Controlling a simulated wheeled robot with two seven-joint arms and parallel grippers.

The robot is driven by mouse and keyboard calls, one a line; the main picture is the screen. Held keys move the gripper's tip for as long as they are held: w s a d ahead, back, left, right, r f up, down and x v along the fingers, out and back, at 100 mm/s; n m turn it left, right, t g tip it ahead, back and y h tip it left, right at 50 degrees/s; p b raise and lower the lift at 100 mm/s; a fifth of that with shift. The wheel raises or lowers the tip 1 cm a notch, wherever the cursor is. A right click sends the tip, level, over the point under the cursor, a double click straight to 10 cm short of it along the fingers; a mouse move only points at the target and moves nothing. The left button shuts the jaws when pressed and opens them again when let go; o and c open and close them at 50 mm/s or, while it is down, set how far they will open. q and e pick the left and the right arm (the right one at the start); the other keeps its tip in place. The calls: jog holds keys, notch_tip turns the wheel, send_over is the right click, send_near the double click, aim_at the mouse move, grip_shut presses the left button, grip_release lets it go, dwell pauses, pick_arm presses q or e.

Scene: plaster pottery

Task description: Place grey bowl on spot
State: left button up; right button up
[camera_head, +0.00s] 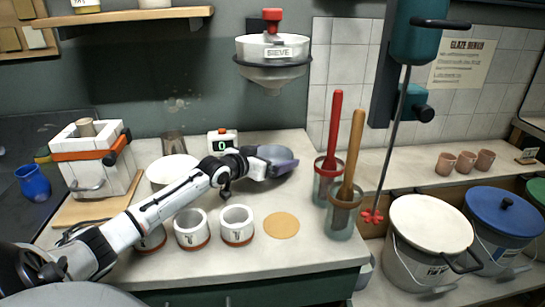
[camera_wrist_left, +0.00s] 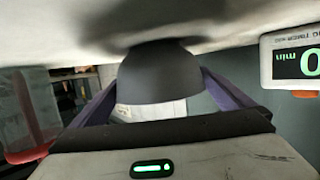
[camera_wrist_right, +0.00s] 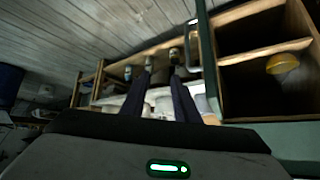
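The grey bowl (camera_head: 278,153) is at the back of the counter, partly hidden by my left gripper (camera_head: 283,167). In the left wrist view the upside-down picture shows the bowl (camera_wrist_left: 160,75) as a dark dome, its base at or close above the counter. The purple fingers of the left gripper are spread wide, one on each side of it; whether they touch it is unclear. The round tan spot (camera_head: 281,225) lies bare on the counter in front of the bowl. My right gripper (camera_wrist_right: 162,75) shows only in its wrist view, fingers apart, nothing seen between them.
White cups (camera_head: 237,226) stand left of the spot, below my left arm. A white bowl (camera_head: 172,170) and a timer (camera_head: 222,140) are behind. Glass jars (camera_head: 341,220) with tall handles stand at right. The sieve (camera_head: 272,62) hangs above the bowl.

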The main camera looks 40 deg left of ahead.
pick_arm(q)
jog(key=shift+r, duration=0.25)
jog(key=shift+s, duration=0.4)
jog(key=shift+v, duration=3.4)
jog(key=shift+w+r, duration=0.1)
